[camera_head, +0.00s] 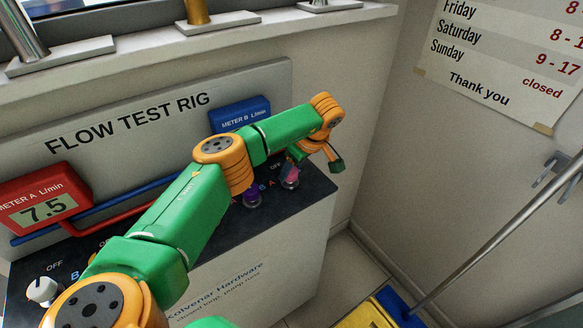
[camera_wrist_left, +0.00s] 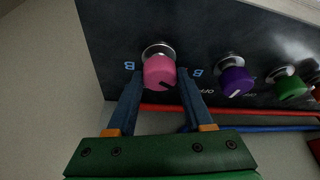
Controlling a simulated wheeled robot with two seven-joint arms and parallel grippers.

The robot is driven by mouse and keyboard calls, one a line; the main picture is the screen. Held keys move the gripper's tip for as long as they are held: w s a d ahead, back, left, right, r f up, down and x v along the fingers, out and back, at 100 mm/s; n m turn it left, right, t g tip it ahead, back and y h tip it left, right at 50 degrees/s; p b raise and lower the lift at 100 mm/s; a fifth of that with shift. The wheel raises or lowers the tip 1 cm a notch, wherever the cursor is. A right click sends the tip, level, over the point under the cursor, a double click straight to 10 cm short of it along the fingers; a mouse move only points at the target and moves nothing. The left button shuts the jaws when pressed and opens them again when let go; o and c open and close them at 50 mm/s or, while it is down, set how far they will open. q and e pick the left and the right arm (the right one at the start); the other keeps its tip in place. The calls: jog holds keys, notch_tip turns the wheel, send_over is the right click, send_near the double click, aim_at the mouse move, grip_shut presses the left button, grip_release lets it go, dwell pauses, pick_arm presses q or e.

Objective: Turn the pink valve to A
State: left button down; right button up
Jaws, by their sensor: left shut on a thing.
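The pink valve (camera_head: 291,174) is a round knob on a silver base at the right end of the dark panel top. It also shows in the left wrist view (camera_wrist_left: 159,72), with a short dark mark low on its face. My left gripper (camera_head: 306,160) reaches it from above. In the left wrist view, its two blue fingers (camera_wrist_left: 159,84) stand on either side of the knob, shut on it. Blue letters (camera_wrist_left: 129,66) show beside the knob; both look like B, and I cannot make out an A there. My right gripper is not in view.
A purple valve (camera_head: 252,197) stands just left of the pink one, and a green valve (camera_wrist_left: 289,85) follows beyond it. A white knob (camera_head: 42,289) is at the panel's left. Meter A (camera_head: 43,207) reads 7.5; the reading of Meter B (camera_head: 240,113) is hidden. A wall closes the right side.

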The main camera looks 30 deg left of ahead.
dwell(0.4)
pick_arm(q)
jog(key=shift+c, duration=1.4)
grip_release()
jog(key=b+v, duration=0.1)
jog(key=v, duration=0.6)
